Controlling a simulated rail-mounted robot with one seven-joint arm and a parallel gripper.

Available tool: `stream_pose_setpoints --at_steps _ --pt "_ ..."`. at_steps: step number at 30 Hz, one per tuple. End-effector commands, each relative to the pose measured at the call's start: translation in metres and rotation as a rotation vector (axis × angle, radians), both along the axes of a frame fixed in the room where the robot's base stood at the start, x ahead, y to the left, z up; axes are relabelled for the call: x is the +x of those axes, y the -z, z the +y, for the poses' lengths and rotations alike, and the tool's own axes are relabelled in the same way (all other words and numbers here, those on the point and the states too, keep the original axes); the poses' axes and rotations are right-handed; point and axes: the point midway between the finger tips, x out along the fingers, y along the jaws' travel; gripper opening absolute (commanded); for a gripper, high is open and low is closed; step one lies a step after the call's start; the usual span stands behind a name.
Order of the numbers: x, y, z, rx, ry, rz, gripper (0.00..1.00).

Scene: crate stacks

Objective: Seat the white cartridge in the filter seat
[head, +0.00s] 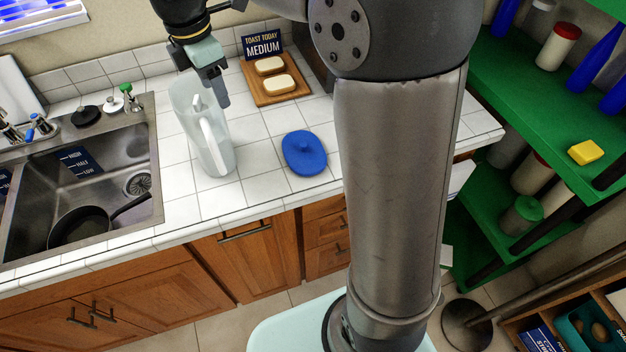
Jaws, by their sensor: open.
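A clear pitcher (183,95) stands upright on the white tiled counter, with a pale handle (214,148) on its near side. A small white piece (197,103) shows at the pitcher's upper part, close to my fingers. It may be the white cartridge, but I cannot tell whether it is seated. The filter seat cannot be made out. My gripper (218,98) points down at the pitcher's right rim and is open. One finger hides part of the other. A blue oval lid (305,153) lies flat on the counter to the right of the pitcher.
A wooden board (262,97) with two bread slices and a "Toast today medium" sign (262,44) stands behind. A sink (95,160) with a black pan (85,225) is at left. My arm blocks the centre right. Green shelves (500,100) stand at right.

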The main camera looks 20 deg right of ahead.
Motion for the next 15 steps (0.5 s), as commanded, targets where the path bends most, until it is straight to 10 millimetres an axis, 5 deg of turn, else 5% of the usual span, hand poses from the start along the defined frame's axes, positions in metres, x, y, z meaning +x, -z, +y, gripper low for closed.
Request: stream_pose_setpoints --at_steps 3,9,15 --pt "-0.066 0.02 -0.045 -0.009 0.506 -0.058 0.57" --pt "-0.169 0.068 -0.099 0.066 1.315 -0.114 0.57" --pt "-0.224 0.103 -0.116 0.132 1.747 -0.107 0.57"
